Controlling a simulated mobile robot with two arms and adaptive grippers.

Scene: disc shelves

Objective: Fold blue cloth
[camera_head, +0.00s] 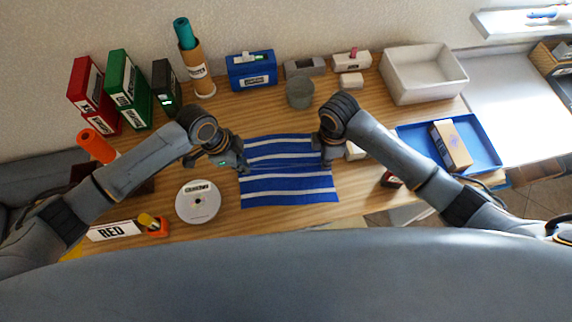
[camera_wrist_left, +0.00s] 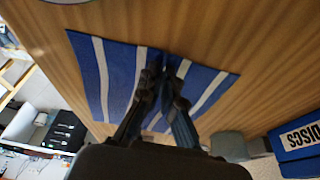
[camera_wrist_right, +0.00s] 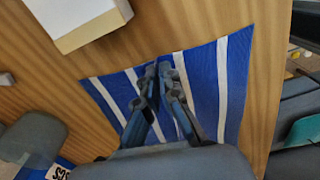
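The blue cloth (camera_head: 288,187) with white stripes lies spread on the wooden table, with a faint crease across its middle. My left gripper (camera_head: 243,168) is at the middle of its left edge. In the left wrist view its fingertips (camera_wrist_left: 164,68) come together at the cloth's edge (camera_wrist_left: 122,72), shut on it. My right gripper (camera_head: 325,160) is at the middle of the right edge. In the right wrist view its fingertips (camera_wrist_right: 160,68) also meet at the edge of the cloth (camera_wrist_right: 236,75), shut on it. The cloth just under the fingers is hidden.
A white disc spindle (camera_head: 198,203) stands left of the cloth. A grey cup (camera_head: 300,93), a blue box (camera_head: 251,72) and a white bin (camera_head: 424,75) are behind it. A blue tray (camera_head: 482,135) is on the right. Red (camera_head: 92,88) and green binders (camera_head: 128,90) stand back left.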

